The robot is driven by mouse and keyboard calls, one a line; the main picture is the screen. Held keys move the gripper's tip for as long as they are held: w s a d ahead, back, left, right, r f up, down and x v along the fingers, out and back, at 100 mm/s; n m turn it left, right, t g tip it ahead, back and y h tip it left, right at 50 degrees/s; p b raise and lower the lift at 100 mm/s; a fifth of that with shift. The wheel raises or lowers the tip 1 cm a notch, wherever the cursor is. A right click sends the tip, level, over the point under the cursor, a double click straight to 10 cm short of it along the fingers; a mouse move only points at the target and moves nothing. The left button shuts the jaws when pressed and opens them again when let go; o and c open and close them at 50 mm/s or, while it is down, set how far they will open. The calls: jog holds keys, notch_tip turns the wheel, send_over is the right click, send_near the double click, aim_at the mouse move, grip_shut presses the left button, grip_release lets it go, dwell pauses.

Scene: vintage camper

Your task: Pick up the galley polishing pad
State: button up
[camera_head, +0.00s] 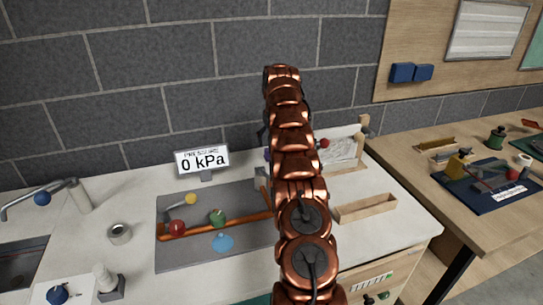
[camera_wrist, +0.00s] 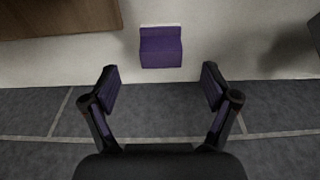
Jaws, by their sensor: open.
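A purple block with a pale top edge, which looks like the polishing pad (camera_wrist: 161,48), sits on the white counter in the wrist view. It lies beyond my gripper (camera_wrist: 160,88), roughly centred between the fingertips and apart from them. The two fingers are spread wide with nothing between them. In the head view my copper arm hides nearly all of the gripper and the pad.
The counter holds a grey panel (camera_head: 190,256) with copper pipe and coloured knobs, a pressure sign (camera_head: 202,161), a wooden tray (camera_head: 365,207) and a metal cup (camera_head: 119,234). A grey block wall (camera_head: 160,70) stands close behind. A wooden bench (camera_head: 440,205) is at right.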

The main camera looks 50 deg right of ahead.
jog(key=shift+w+d+f+p, duration=0.15)
jog(key=shift+f+p, duration=0.3)
jog(key=shift+f, duration=0.7)
jog(key=shift+w+f+p, duration=0.2)
jog(key=shift+f+p, duration=0.25)
jog(key=shift+f, duration=0.7)
jog(key=shift+w+d+f+p, duration=0.15)
jog(key=shift+f+p, duration=0.3)
jog(key=shift+f, duration=0.7)
jog(key=c, duration=1.3)
